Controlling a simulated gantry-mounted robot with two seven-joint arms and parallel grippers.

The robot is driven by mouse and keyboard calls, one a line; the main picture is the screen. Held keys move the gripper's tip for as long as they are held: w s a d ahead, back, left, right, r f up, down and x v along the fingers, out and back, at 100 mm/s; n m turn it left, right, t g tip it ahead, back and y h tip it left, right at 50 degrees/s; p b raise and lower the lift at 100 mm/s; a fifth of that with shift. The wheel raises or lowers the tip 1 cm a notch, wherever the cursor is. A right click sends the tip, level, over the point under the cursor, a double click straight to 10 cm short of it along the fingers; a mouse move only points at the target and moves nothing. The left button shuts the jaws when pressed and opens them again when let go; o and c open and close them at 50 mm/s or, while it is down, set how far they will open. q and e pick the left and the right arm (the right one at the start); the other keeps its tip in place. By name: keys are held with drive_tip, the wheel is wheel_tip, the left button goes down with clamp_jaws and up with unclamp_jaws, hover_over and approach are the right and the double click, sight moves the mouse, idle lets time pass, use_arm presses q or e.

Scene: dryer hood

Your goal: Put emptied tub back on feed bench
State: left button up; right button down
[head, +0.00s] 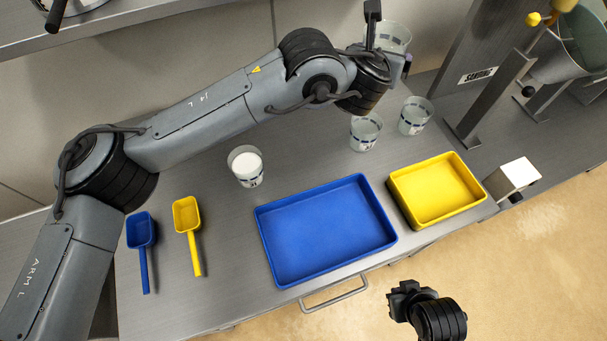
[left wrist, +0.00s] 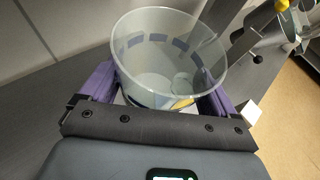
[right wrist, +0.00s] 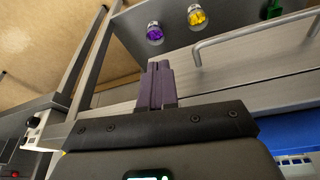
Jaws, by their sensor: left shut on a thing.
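My left gripper (head: 384,58) is shut on a clear tub (head: 393,36) and holds it at the back right of the bench (head: 190,309). In the left wrist view the tub (left wrist: 165,62) sits between the purple fingers and looks empty, with its open top visible. The arm partly hides it in the head view, and I cannot tell whether its base touches the bench. My right gripper (head: 396,299) is in front of the bench, and its fingers (right wrist: 157,86) are together with nothing between them.
Two clear tubs (head: 365,132) (head: 413,116) and a tub of white material (head: 246,166) stand on the bench. A blue tray (head: 325,230), a yellow tray (head: 436,190), a blue scoop (head: 142,235) and a yellow scoop (head: 187,218) lie nearer the front. A metal stand (head: 485,100) rises at right.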

use_arm(q)
drive_tip(key=w+a+f+n+y+b, duration=0.1)
drive_tip(key=w+a+f+b, duration=0.3)
drive_tip(key=a+f, duration=0.3)
drive_tip(key=w+a+f+n+y+b, duration=0.1)
drive_tip(key=w+a+f+y+b, duration=0.2)
drive_tip(key=f, duration=0.7)
drive_tip(key=shift+t+h, duration=0.4)
drive_tip(key=shift+h, duration=0.3)
drive_tip(key=s+a+f, duration=0.1)
drive_tip(key=s+f, duration=0.1)
drive_tip(key=s, duration=0.1)
drive_tip(key=s+a+f+b, duration=0.1)
drive_tip(key=s+f, duration=0.1)
drive_tip(key=s, duration=0.2)
drive_tip(key=s+a+f+b, duration=0.1)
drive_tip(key=s+f, duration=0.1)
drive_tip(key=s, duration=0.1)
drive_tip(key=shift+s+a+f, duration=0.25)
drive_tip(key=shift+s, duration=0.1)
drive_tip(key=shift+s+f+b, duration=0.1)
drive_tip(key=shift+s+b, duration=0.05)
drive_tip(key=shift+b, duration=0.15)
wheel_tip(320, 180, down, 3)
drive_tip(key=shift+b, duration=0.75)
drive_tip(key=shift+f, duration=0.45)
drive_tip(key=shift+f, duration=0.1)
drive_tip(key=shift+f+b, duration=0.1)
drive_tip(key=shift+b, duration=0.3)
drive_tip(key=o, duration=1)
